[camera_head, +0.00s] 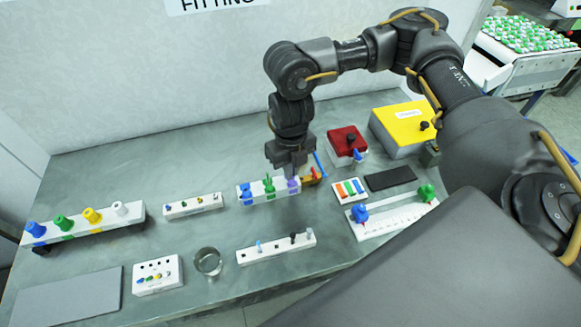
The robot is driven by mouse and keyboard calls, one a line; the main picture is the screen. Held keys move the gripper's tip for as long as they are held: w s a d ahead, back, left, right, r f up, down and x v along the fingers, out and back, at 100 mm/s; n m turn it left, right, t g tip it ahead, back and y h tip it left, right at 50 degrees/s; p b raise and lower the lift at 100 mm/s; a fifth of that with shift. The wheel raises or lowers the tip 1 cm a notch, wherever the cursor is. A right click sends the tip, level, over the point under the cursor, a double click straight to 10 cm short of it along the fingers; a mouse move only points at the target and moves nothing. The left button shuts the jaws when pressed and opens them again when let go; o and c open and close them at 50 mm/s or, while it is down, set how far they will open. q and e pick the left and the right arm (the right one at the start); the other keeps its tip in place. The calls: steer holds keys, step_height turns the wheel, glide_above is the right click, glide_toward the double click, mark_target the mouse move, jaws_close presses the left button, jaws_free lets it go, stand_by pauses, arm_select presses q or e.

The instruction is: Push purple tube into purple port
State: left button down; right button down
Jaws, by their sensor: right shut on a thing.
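A white block (253,194) carries coloured ports in a row: blue at the left end, green in the middle, and purple at the right end. My right gripper (289,172) reaches down over the right end of this block, its fingers shut. A purple piece (293,186) shows just below the fingertips, at the purple port. The tube and port are too small and too covered by the gripper to tell apart or to judge how deep the tube sits. My left gripper is not in view.
An orange-red part with a blue bar (320,164) stands close right of the gripper. A red box (343,140) and a yellow box (402,128) stand behind right. White racks (193,206) (276,247) and a glass (208,263) stand left and in front. Bare table lies between.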

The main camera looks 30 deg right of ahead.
steer(key=shift+f+b, duration=0.7)
steer(key=shift+f, duration=0.35)
steer(key=shift+r, duration=0.1)
steer(key=c, duration=1.5)
jaws_free()
step_height(320, 180, up, 11)
steer(key=shift+f+b, duration=0.1)
steer(key=shift+b, duration=0.25)
